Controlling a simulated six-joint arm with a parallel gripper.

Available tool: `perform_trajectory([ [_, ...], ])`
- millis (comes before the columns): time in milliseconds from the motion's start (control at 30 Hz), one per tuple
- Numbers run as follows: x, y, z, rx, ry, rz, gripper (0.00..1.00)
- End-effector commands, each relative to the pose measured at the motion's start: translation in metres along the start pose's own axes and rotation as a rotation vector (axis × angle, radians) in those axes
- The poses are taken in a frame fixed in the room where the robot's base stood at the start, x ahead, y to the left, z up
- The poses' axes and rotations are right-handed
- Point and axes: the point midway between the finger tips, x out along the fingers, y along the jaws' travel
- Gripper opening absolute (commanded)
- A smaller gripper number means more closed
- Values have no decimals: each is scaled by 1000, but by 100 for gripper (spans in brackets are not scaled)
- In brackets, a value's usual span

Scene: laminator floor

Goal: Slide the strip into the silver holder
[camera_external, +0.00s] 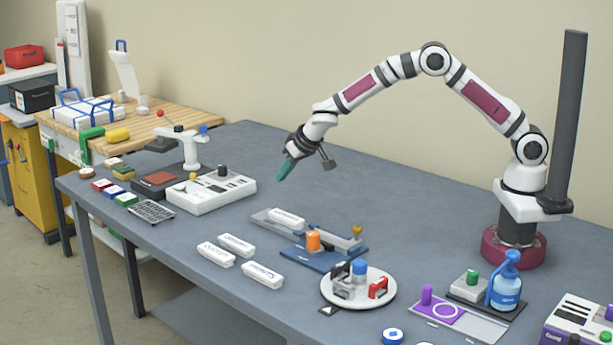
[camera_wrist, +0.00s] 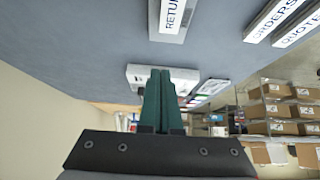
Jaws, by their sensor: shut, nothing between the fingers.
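A white strip (camera_external: 286,217) lies on a silver-grey holder (camera_external: 262,222), whose far end joins a blue base with an orange block. In the wrist view the strip (camera_wrist: 173,14), with letters starting "RETU", is cut off by the top edge, and the grey holder (camera_wrist: 168,38) shows around its end. I cannot tell how far the strip is seated. My gripper (camera_external: 283,178) is in the air above the table, above and beyond the strip, apart from it. Its teal fingers (camera_wrist: 160,72) are shut and empty.
Several loose labelled white strips (camera_external: 262,275) lie in front of the holder. A white machine (camera_external: 210,191) stands to the left, and a round white tray (camera_external: 383,299) with small items is at the front right. The table behind the holder is clear.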

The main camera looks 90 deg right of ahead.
Motion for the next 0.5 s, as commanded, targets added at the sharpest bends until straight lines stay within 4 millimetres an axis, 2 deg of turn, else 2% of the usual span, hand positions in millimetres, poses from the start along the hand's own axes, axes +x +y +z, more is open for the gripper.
perform_trajectory([
  [33,14,-3,0,2,10,-6,0],
  [233,41,-6,-3,8,23,-15,0],
  [500,95,-6,-3,9,22,-13,0],
])
